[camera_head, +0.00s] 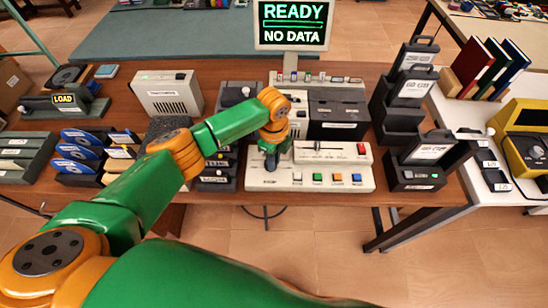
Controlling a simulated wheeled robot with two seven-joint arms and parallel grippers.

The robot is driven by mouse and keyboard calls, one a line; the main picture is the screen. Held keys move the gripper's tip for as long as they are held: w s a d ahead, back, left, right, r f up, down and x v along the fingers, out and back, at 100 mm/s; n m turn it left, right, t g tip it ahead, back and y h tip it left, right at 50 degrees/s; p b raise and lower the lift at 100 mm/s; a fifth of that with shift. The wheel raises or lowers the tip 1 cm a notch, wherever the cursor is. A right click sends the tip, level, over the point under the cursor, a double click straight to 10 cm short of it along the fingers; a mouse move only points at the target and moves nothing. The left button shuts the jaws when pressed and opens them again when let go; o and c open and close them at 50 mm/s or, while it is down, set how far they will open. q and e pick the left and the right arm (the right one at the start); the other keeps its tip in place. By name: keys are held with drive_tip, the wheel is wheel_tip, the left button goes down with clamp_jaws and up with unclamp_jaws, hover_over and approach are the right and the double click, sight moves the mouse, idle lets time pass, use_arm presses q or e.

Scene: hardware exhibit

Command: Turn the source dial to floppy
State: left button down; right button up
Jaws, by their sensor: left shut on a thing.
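A cream control console (340,183) sits at the front edge of the wooden table. It has a row of colored buttons, a dark slider and a red button at the right. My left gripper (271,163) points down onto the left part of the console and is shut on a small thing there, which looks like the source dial. The fingers and wrist hide the dial, so its pointer and its labels cannot be read. The screen (292,24) behind reads "READY" and "NO DATA". My right gripper is not in view.
A cream box (168,93) and a "LOAD" unit (66,101) stand to the left. Blue discs in a rack (85,152) lie near the left front. Dark drive units (400,105) crowd the right. Open floor lies in front of the table.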

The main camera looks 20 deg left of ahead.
use_arm(q)
drive_tip(key=shift+a, duration=0.1)
idle(0.3)
drive_tip(key=c, duration=0.8)
unclamp_jaws()
wheel_tip(320, 180, up, 7)
drive_tip(key=shift+r+b, duration=0.1)
drive_tip(key=shift+b, duration=0.2)
